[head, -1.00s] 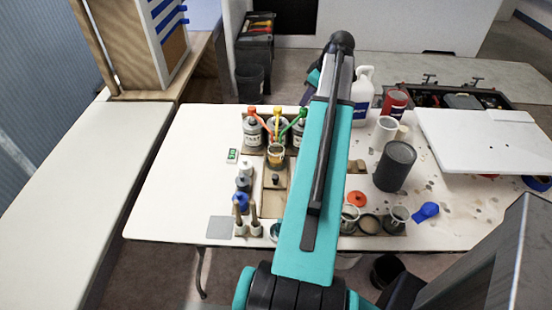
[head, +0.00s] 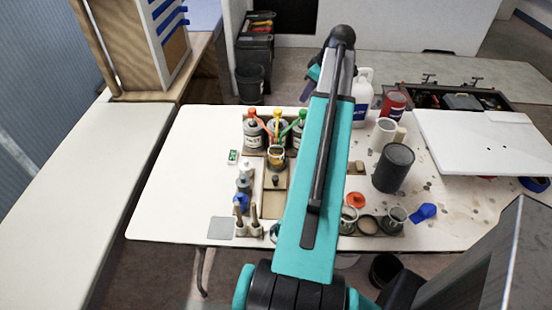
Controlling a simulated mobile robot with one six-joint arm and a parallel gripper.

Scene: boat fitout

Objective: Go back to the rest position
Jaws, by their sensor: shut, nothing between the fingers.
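My arm rises from the bottom of the head view and reaches over the table, its far joint above the table's back edge. My gripper (head: 308,90) shows only in part, as a dark end beside the far part of the arm, left of the white jug. It is shut and I see nothing held in it. The arm hides part of it and the middle of the table.
The white table (head: 180,190) holds tins (head: 253,135) with coloured tops, a small cup (head: 276,157), brushes (head: 254,220), a dark cylinder (head: 393,168), a white jug (head: 362,95) and a red can (head: 395,105). A white board (head: 485,140) lies at right. The left counter (head: 70,185) is bare.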

